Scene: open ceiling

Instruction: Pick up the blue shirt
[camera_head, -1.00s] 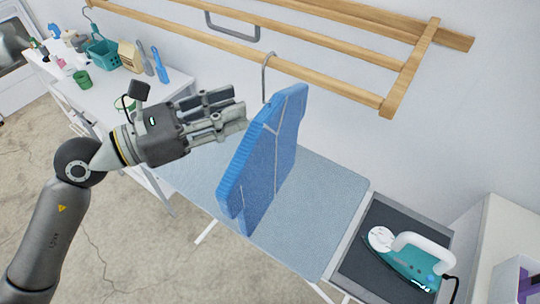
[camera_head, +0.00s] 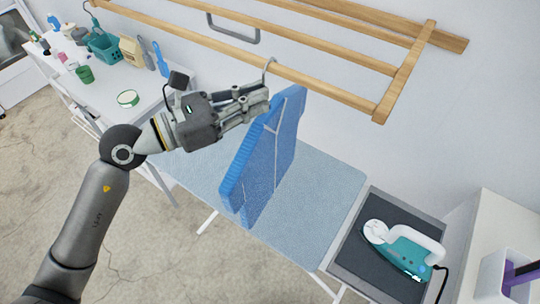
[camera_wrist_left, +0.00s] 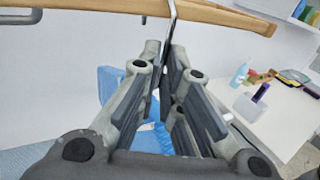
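The blue shirt (camera_head: 262,160) hangs from a metal hanger (camera_head: 268,68) on the wooden wall rack, above the ironing board. My left gripper (camera_head: 265,97) is at the top of the shirt, by the hanger's hook. In the left wrist view the fingers (camera_wrist_left: 166,60) are close together, with the hanger (camera_wrist_left: 171,22) running down between them. They look shut on the hanger, though the contact is partly hidden. Part of the blue shirt (camera_wrist_left: 112,84) shows behind the fingers. My right gripper is not in view.
The wooden rack (camera_head: 330,92) runs just above the gripper. The ironing board (camera_head: 325,205) lies below, with a teal iron (camera_head: 405,250) on a dark pad at right. A white table (camera_head: 110,98) with a basket (camera_head: 103,47) and small items stands at left.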

